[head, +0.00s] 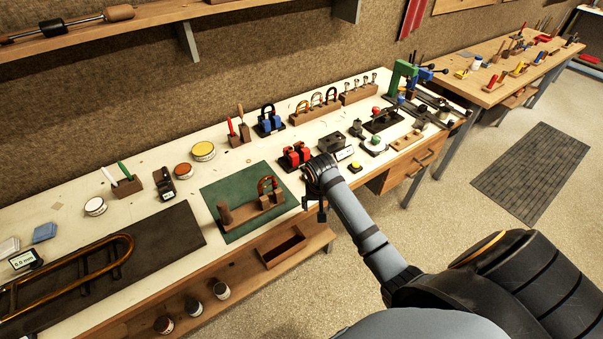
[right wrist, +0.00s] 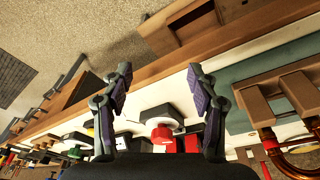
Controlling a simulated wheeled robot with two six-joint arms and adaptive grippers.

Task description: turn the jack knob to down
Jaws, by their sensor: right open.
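A round red knob (right wrist: 162,135) with a pale ring sits on a dark block in the right wrist view. It looks like the jack knob, but I cannot read its setting. My right gripper (right wrist: 160,70) is open and empty, its two fingers apart on either side of the knob in that view, not visibly touching it. In the head view my right gripper (head: 314,205) hangs at the bench's front edge, right of the green mat, and the arm appears to hide this knob. My left gripper is not in view.
Red blocks (head: 295,156) stand just behind my right gripper. A box with a display (head: 343,153) and a yellow button (head: 355,167) are close on its right. A wooden holder (head: 250,209) stands on the green mat (head: 222,190). An open wooden tray (head: 284,247) lies below.

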